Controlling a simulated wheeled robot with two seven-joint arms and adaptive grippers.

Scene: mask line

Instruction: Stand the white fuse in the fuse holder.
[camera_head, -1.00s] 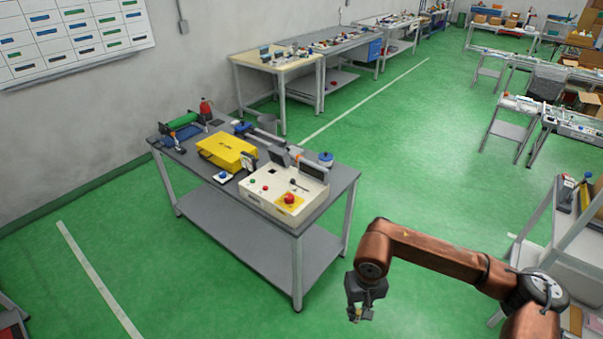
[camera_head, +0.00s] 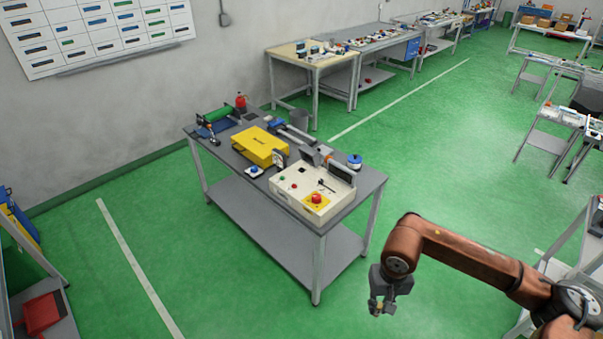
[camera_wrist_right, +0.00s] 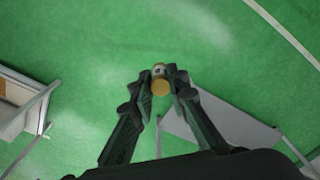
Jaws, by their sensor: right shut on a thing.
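My right gripper (camera_head: 380,306) hangs over the green floor to the right of the workbench's near corner. In the right wrist view its two dark fingers (camera_wrist_right: 160,92) are shut on a small fuse (camera_wrist_right: 159,71), with a pale body and a brass-coloured end cap facing the camera. In the head view the fuse is too small to make out clearly. The cream control box (camera_head: 312,190), with a red button on a yellow plate, stands on the workbench. I cannot tell which part is the fuse holder. My left gripper is not in view.
The grey workbench (camera_head: 366,188) also carries a yellow case (camera_head: 259,146), a green roller (camera_head: 218,113) and a blue-topped item (camera_head: 354,161). Other benches stand along the wall and at the right. The green floor around my right gripper is clear.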

